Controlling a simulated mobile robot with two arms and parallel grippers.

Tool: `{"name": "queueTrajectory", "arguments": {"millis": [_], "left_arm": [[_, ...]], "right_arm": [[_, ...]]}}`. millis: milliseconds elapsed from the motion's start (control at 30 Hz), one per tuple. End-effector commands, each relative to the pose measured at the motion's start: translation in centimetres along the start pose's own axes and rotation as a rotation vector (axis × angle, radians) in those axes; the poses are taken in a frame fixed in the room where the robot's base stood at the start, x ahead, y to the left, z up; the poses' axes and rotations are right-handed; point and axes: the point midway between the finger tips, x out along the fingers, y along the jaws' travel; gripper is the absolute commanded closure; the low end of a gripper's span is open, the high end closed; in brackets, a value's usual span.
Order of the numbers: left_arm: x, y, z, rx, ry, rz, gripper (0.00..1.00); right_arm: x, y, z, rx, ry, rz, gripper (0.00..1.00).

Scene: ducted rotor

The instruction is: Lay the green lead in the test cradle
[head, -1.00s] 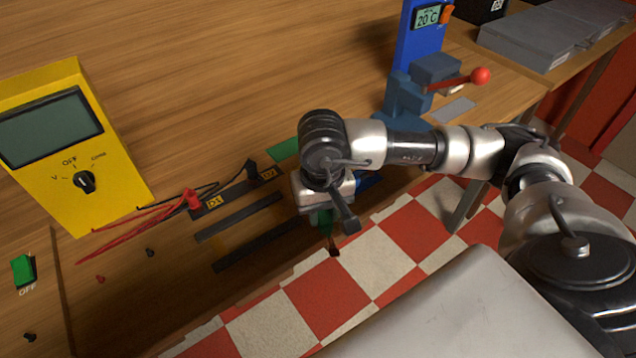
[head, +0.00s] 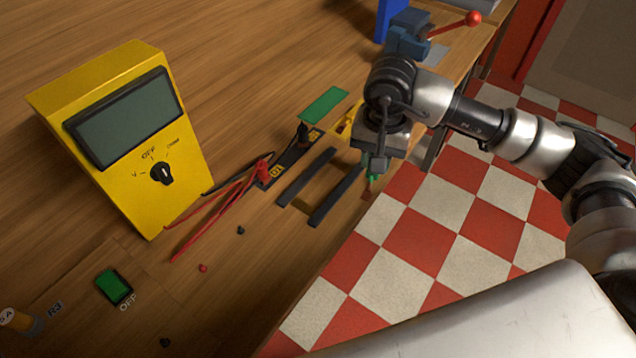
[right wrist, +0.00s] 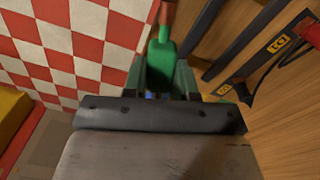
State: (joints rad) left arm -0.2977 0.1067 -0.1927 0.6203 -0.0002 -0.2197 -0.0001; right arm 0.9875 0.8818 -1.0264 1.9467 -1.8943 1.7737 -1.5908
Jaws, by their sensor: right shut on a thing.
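The green lead (right wrist: 161,55), with a reddish-brown end, is held between the fingers of my right gripper (right wrist: 160,78). In the head view a bit of the green lead (head: 370,178) shows under my right gripper (head: 375,162), at the right end of two dark parallel bars (head: 337,196) by the table's front edge. I take these bars to be the test cradle, but I cannot be sure. The lead's other end is hidden. I cannot tell whether the lead touches the bars. My left gripper is not in view.
A yellow meter (head: 135,130) stands at the left. Behind the bars, a black strip (head: 285,160) with yellow labels carries a red and a black probe. A green plate (head: 325,103) lies behind it. A blue stand with a red-knobbed lever (head: 474,18) is at the back right.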

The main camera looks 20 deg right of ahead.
Motion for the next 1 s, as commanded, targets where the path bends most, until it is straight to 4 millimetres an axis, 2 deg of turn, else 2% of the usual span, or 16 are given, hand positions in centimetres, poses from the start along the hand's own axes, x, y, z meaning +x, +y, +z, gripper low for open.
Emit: {"name": "queueTrajectory", "arguments": {"millis": [33, 100, 200, 267, 400, 700, 800, 1000], "left_arm": [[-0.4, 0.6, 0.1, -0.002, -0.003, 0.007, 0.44], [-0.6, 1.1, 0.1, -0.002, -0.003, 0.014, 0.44], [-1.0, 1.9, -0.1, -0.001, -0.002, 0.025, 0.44], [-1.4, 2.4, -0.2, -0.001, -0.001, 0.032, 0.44], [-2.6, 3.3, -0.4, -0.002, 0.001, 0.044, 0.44], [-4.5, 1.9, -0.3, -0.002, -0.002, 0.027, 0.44], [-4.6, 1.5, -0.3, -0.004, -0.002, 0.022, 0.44], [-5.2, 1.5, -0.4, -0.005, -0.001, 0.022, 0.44]], "right_arm": [[-1.0, 0.1, -1.6, 0.098, -0.001, -0.003, 0.97], [-1.7, 0.1, -2.9, 0.204, -0.007, -0.006, 0.97], [-1.9, -0.3, -3.7, 0.281, -0.014, -0.008, 0.97], [-1.6, -1.2, -3.4, 0.292, -0.017, -0.007, 0.97], [0.1, -4.1, -2.2, 0.289, -0.02, -0.007, 0.97], [3.8, -9.7, -0.1, 0.29, -0.016, -0.008, 0.97], [4.4, -10.4, 0.2, 0.29, -0.014, -0.007, 0.97], [5.7, -10.7, 0.4, 0.292, -0.015, -0.005, 0.97]]}}
